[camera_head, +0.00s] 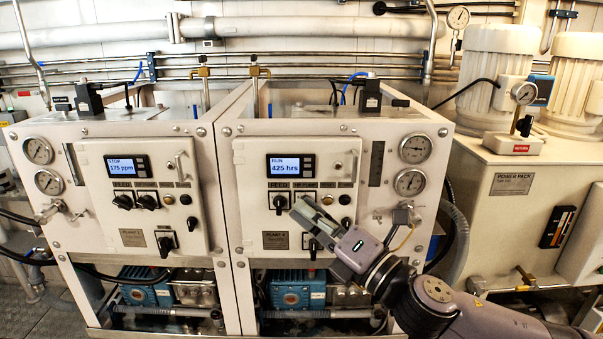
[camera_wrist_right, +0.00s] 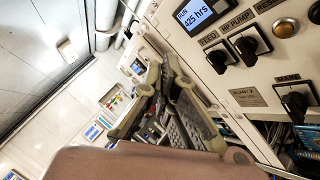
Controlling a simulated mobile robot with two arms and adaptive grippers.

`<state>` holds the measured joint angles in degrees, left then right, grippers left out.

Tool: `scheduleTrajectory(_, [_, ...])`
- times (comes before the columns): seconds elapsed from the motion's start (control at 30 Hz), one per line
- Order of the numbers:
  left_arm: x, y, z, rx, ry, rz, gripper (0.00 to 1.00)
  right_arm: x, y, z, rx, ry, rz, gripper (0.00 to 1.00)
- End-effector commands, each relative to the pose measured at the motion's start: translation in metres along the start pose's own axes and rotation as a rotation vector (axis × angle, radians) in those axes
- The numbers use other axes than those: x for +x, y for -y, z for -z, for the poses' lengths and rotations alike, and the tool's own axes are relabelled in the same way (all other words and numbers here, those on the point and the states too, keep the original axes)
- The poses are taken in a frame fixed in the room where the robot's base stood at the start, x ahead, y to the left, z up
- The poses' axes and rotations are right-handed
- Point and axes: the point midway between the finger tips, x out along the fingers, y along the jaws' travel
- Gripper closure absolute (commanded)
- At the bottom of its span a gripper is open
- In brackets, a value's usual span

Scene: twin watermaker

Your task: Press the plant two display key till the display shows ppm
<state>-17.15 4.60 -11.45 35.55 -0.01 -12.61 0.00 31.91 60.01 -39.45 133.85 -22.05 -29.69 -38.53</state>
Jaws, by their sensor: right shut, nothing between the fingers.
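The right-hand panel (camera_head: 265,215) carries a lit display (camera_head: 284,167) reading RUN and 425 hrs, with small dark keys (camera_head: 308,163) at its right side. In the right wrist view this display (camera_wrist_right: 194,13) is at the top, cut by the frame edge. The number on its plant plate (camera_wrist_right: 247,97) is too small to read surely. The left-hand panel's display (camera_head: 121,166) reads STOP and 175 ppm. My right gripper (camera_head: 300,206) is shut and empty, below the display and in front of the lower panel. It also shows in the right wrist view (camera_wrist_right: 162,78). My left gripper is out of view.
Feed and HP pump switches (camera_head: 280,202) stick out below the right-hand display, close to my gripper. A door handle (camera_head: 352,165) and gauges (camera_head: 415,148) lie to the right. A cream power pack (camera_head: 515,190) stands further right.

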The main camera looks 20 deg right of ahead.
Motion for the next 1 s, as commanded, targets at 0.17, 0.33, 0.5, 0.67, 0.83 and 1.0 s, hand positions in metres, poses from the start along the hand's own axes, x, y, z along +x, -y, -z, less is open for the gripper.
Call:
scheduleTrajectory(0.17, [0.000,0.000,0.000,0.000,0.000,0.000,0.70,0.000,0.000,0.000,0.001,0.000,0.001,1.00])
scheduleTrajectory(0.33, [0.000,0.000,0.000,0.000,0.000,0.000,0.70,0.002,0.002,-0.002,0.001,0.002,0.001,1.00])
scheduleTrajectory(0.5, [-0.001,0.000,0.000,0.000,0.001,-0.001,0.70,0.013,0.010,-0.010,0.000,0.003,0.001,1.00])
scheduleTrajectory(0.67, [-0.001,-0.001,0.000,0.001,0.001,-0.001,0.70,0.029,0.022,-0.022,0.002,0.003,0.002,1.00])
scheduleTrajectory(0.83, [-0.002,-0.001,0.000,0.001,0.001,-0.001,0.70,0.045,0.033,-0.034,0.003,0.003,0.001,1.00])
scheduleTrajectory(1.0, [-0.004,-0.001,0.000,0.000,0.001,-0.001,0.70,0.057,0.041,-0.042,0.003,0.002,0.001,1.00])
